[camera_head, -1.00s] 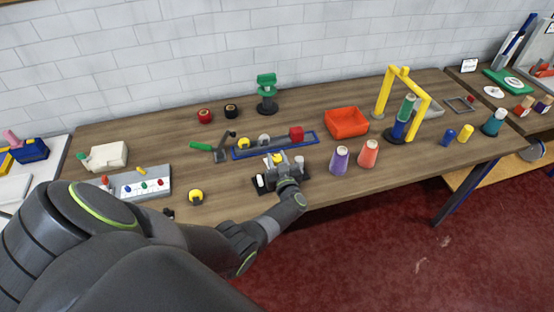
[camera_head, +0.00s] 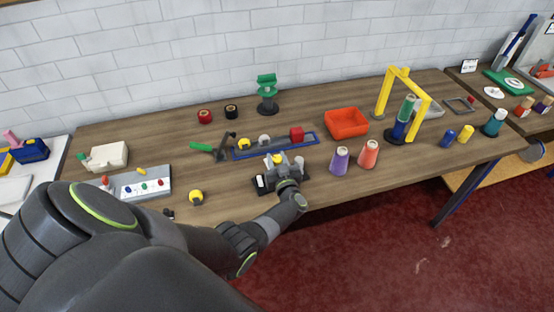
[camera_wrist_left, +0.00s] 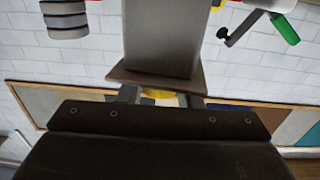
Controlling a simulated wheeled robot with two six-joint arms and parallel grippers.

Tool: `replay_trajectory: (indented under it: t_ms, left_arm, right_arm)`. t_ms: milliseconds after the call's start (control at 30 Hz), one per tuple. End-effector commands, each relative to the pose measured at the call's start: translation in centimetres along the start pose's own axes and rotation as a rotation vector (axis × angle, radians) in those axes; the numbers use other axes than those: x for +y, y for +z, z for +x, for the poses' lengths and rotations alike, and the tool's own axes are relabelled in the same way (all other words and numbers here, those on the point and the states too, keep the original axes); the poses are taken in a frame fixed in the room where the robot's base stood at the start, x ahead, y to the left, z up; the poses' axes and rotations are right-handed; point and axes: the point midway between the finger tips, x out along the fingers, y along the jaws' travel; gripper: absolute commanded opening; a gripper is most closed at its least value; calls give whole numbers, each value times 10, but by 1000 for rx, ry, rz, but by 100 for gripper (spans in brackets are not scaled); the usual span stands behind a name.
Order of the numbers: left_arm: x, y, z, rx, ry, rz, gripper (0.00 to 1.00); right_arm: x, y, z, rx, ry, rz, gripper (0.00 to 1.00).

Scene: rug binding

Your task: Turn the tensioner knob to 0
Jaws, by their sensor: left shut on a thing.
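The tensioner is a small grey device on a dark base plate (camera_head: 262,190) near the table's front edge, with a yellow knob (camera_head: 277,158). My left gripper (camera_head: 280,166) reaches it from the front and is shut on the knob. In the left wrist view, a yellow sliver of the knob (camera_wrist_left: 158,94) shows between my left gripper's fingers (camera_wrist_left: 160,98), below a grey block of the tensioner (camera_wrist_left: 163,38). Most of the knob is hidden there, and I cannot read any dial marks or number. My right gripper is in neither view.
A blue tray (camera_head: 240,154) with a red block lies just behind the tensioner. Purple (camera_head: 340,161) and orange (camera_head: 368,154) thread cones stand close on its right. A yellow-topped black piece (camera_head: 196,197) lies to its left. A red bin (camera_head: 346,122) stands behind the cones.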

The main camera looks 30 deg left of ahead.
Motion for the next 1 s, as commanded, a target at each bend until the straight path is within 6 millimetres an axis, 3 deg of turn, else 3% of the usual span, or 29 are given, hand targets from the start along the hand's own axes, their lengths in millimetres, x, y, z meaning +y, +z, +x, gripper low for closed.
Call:
replay_trajectory:
  t_ms: [67, 100, 233, 567, 767, 1000]
  left_arm:
    - [0, 0, 0, 0, -1, 1, 9]
    - [0, 0, 0, 0, 0, 1, 36]
    - [0, 0, 0, 0, 0, 1, 52]
    - [0, 0, -4, -1, 0, 0, 52]
    - [0, -4, -33, -5, 1, -1, 52]
    - [0, 2, -76, -5, 0, -3, 52]
  right_arm:
    - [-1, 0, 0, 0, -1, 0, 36]
    - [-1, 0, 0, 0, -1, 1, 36]
    - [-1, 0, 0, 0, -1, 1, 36]
    - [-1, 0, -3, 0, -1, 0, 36]
    - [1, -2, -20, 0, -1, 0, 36]
    - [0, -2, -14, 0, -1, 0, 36]
